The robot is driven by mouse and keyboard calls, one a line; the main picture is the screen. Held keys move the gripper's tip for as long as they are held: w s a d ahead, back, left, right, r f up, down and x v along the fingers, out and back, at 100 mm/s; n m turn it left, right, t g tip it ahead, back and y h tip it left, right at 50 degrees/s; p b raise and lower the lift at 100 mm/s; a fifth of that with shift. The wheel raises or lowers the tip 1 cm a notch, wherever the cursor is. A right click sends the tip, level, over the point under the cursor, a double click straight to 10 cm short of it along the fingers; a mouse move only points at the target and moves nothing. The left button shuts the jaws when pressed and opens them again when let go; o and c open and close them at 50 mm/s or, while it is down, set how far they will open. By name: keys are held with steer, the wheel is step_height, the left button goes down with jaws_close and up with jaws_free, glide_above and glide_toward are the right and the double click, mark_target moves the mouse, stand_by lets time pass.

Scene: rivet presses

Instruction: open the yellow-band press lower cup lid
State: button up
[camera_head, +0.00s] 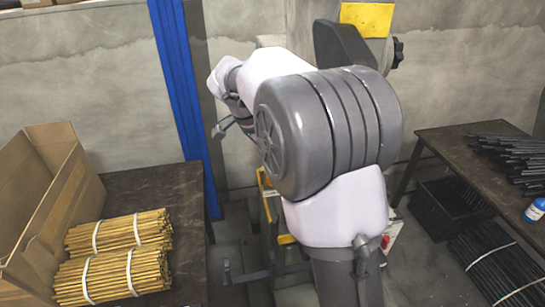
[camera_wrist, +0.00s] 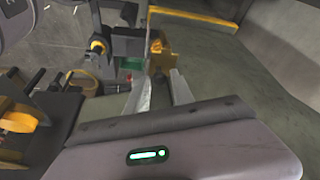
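The yellow band (camera_head: 365,18) shows at the top of a press in the head view; my arm hides most of that press. My gripper (camera_head: 222,128) is at the left end of my arm, in front of the wall and partly hidden. A yellowish rounded part (camera_wrist: 82,84) lies left of the fingers. I cannot tell which part is the lower cup lid.
A dark table (camera_head: 150,190) at left holds an open cardboard box (camera_head: 25,225) and tied bundles of yellow rods (camera_head: 115,235). Another table (camera_head: 440,145) at right carries black rods (camera_head: 510,150) and a blue bottle (camera_head: 535,211). A black crate (camera_head: 450,205) stands below. A blue post (camera_head: 180,90) rises left of my arm.

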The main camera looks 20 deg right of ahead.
jaws_close()
steer(key=shift+n, duration=0.4)
steer(key=n, duration=0.1)
steer(key=n+t, duration=0.1)
steer(key=shift+w+d+n+t+y, duration=0.2)
steer(key=shift+w+n+t+y, duration=0.1)
steer(key=shift+w+n, duration=0.1)
steer(key=n, duration=0.2)
steer(key=shift+w+r+n+t+y, duration=0.1)
steer(key=shift+w+n+t+y, duration=0.2)
steer(key=shift+w+n+t, duration=0.1)
steer(key=n+p, duration=0.1)
steer(key=n, duration=0.1)
steer(key=w+n+t+y, duration=0.1)
steer(key=n, duration=0.1)
steer(key=shift+a+p, duration=0.15)
steer(key=shift+p, duration=0.25)
steer(key=shift+w+a+n+y+p, duration=0.2)
steer(key=shift+n+y+p, duration=0.25)
steer(key=shift+n, duration=0.45)
steer(key=shift+w+a+n+y+p, duration=0.15)
steer(key=shift+n+y+p, duration=0.25)
steer(key=shift+n, duration=0.5)
steer(key=shift+d, duration=0.1)
